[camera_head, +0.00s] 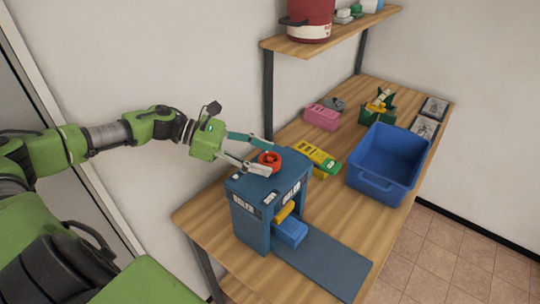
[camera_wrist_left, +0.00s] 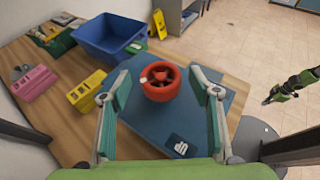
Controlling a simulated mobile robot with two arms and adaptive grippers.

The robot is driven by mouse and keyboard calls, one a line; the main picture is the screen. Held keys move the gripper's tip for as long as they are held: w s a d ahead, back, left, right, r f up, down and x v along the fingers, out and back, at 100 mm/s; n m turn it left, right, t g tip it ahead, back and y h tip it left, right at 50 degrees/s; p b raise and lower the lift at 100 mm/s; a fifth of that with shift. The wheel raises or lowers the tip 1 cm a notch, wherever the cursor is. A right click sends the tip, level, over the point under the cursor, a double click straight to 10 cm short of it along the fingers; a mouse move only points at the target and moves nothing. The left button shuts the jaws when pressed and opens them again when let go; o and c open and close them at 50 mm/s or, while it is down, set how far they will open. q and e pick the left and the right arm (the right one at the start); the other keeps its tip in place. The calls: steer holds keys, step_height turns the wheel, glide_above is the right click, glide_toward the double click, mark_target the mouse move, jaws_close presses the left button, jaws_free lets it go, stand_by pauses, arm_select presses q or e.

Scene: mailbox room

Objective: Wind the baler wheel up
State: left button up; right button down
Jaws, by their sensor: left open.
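The red baler wheel (camera_head: 270,159) sits on top of the blue baler (camera_head: 255,215). In the left wrist view the wheel (camera_wrist_left: 161,82) lies between the two fingers, with a small light knob on its upper left rim. My left gripper (camera_head: 263,155) is open, one finger on each side of the wheel, with visible gaps in the left wrist view. In the head view a finger partly overlaps the baler top. My right gripper (camera_wrist_left: 268,98) shows small at the right of the left wrist view, away from the baler; its jaws are too small to read.
The baler stands on a wooden table (camera_head: 215,205) with a blue block in its opening. Beside it are a yellow-green device (camera_head: 316,158), a pink device (camera_head: 322,117) and a blue bin (camera_head: 388,160). A shelf (camera_head: 335,38) with a red bucket (camera_head: 309,18) hangs above.

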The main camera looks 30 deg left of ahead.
arm_select(q)
steer(key=shift+p+x, duration=0.35)
steer(key=shift+x, duration=0.45)
steer(key=shift+w+d+f, duration=0.1)
steer(key=shift+d, duration=0.2)
arm_select(e)
steer(key=shift+w+r, duration=0.7)
steer(key=shift+w, duration=0.15)
steer(key=shift+s+a, duration=0.1)
steer(key=shift+s, duration=0.1)
arm_select(q)
steer(key=c, duration=1.1)
steer(key=shift+c, duration=0.2)
arm_select(e)
steer(key=shift+s+a, duration=0.15)
steer(key=shift+s, duration=0.05)
steer(key=shift+r, duration=0.15)
